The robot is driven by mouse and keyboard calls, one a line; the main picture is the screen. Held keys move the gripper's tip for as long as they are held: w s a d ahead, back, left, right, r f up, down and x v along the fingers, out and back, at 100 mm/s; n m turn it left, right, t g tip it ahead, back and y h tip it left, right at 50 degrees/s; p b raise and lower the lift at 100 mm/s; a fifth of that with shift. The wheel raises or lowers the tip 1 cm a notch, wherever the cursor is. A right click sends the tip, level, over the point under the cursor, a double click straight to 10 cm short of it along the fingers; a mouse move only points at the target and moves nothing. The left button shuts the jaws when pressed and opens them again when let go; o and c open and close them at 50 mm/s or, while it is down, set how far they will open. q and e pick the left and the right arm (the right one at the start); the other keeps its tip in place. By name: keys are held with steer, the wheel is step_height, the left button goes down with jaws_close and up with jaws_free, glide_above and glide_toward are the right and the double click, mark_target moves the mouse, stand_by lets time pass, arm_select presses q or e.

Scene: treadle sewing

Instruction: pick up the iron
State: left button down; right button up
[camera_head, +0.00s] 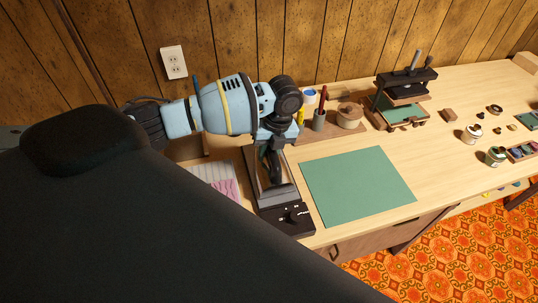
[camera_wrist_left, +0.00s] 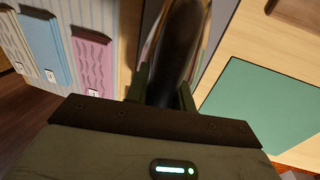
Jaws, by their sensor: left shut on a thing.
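The iron (camera_wrist_left: 180,45) shows in the left wrist view as a dark, rounded, elongated body with a paler shiny edge, running up from between the fingers. My left gripper (camera_wrist_left: 163,92) is shut on its dark part, with one finger on each side. In the head view my left gripper (camera_head: 271,146) points down over the dark narrow part of the iron (camera_head: 274,168), and the wrist hides much of it. A black base with small knobs (camera_head: 290,220) lies just in front; I cannot tell whether the iron touches it. My right gripper is not in view.
A green mat (camera_head: 358,186) lies right of the iron on the wooden table (camera_head: 440,165). Pale and pink fabric pieces (camera_head: 220,180) lie to the left. Behind stand a cup with pens (camera_head: 319,120), a lidded pot (camera_head: 350,115) and a dark press (camera_head: 405,85). Small jars stand far right.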

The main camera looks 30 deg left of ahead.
arm_select(q)
step_height(320, 180, up, 9)
steer(key=shift+w+r+p, duration=0.1)
steer(key=shift+p, duration=0.2)
steer(key=shift+r, duration=0.7)
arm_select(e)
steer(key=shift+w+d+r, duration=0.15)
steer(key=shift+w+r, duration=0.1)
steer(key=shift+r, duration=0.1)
arm_select(q)
steer(key=shift+a, duration=0.1)
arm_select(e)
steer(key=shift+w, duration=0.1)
